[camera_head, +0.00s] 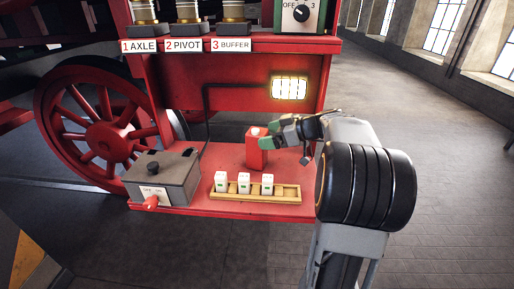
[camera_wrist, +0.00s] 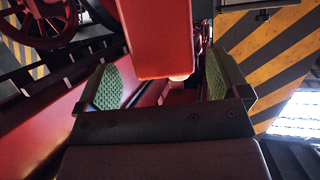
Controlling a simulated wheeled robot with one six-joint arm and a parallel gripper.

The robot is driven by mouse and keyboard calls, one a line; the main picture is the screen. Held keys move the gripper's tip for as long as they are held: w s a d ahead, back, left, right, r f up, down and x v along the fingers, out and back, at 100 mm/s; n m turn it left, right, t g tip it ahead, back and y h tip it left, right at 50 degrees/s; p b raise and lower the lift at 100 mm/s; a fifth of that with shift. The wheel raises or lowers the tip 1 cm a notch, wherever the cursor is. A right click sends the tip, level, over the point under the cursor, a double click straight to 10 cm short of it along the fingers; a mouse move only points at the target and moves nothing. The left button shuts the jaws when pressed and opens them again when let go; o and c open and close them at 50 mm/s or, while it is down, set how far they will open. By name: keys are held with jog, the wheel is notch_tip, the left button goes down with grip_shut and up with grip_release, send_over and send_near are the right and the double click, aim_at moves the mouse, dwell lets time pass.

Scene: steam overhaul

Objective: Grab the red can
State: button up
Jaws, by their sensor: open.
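The red can (camera_head: 256,158) is a boxy upright can with a pale cap, standing on the red shelf (camera_head: 190,204) at the back. In the wrist view the red can (camera_wrist: 160,38) fills the top middle, close up, with its pale cap at its lower end. My gripper (camera_head: 269,136) reaches in from the right at the can's upper part. In the wrist view my gripper (camera_wrist: 162,82) is open, with green pads at left and right and the can in line with the gap. I cannot tell whether a pad touches the can.
A wooden rack (camera_head: 256,193) with several white blocks lies in front of the can. A grey switch box (camera_head: 160,180) with a red lever stands at the left. A lit lamp (camera_head: 290,88) is on the wall behind. Labelled jars (camera_head: 188,12) stand on the upper shelf.

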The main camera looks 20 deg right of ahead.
jog(key=p+x, duration=0.1)
jog(key=x, duration=0.2)
jog(key=shift+w+a+p, duration=0.1)
jog(key=shift+a+p, duration=0.2)
jog(key=shift+a, duration=0.05)
jog(key=shift+w+a+f, duration=0.3)
jog(key=shift+f, duration=0.1)
jog(key=shift+r, duration=0.1)
jog(key=c, duration=1.3)
